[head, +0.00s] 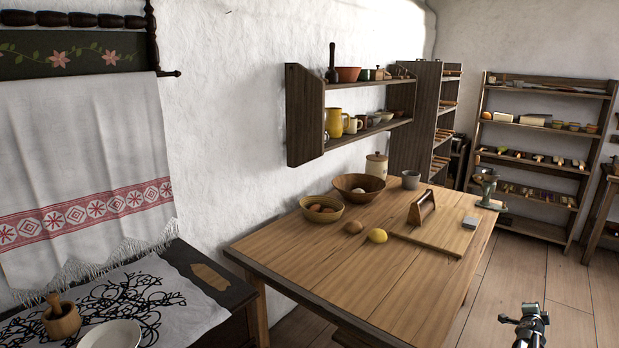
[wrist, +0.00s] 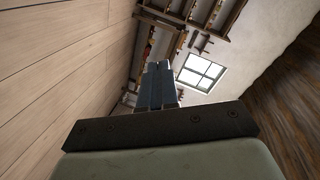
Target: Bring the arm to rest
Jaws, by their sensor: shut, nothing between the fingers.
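My gripper (head: 523,319) shows at the bottom right of the head view, over the plank floor and to the right of the wooden table (head: 337,265). It is apart from the table and everything on it. In the wrist view the fingers (wrist: 159,86) are together with nothing between them. The rest of my arm is mostly below the head view's edge.
Shelves (head: 540,125) stand at the far right. A wall shelf (head: 305,115) hangs above the table. The floor (head: 569,290) around my gripper looks clear.

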